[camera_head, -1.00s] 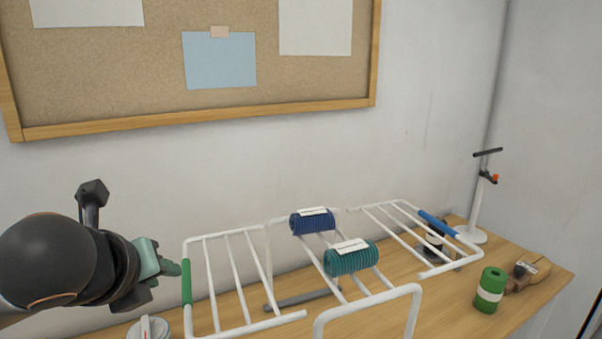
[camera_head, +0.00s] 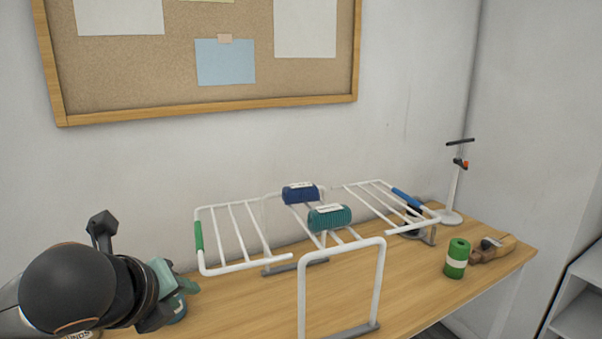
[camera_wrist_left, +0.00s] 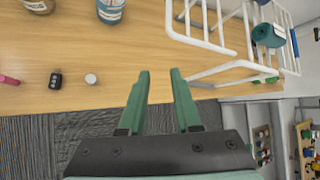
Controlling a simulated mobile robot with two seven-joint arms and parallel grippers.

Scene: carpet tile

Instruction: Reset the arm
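My left arm comes in at the lower left of the head view, and its gripper (camera_head: 182,279) is partly hidden behind the wrist. In the left wrist view the two green fingers (camera_wrist_left: 161,92) are spread apart with nothing between them. They hang over the table's front edge, above the carpet. A white drying rack (camera_head: 384,285) stands on the table to the right of the gripper, apart from it. My right gripper shows in neither view.
A blue roll (camera_head: 300,193) and a teal roll (camera_head: 329,217) lie on the rack.

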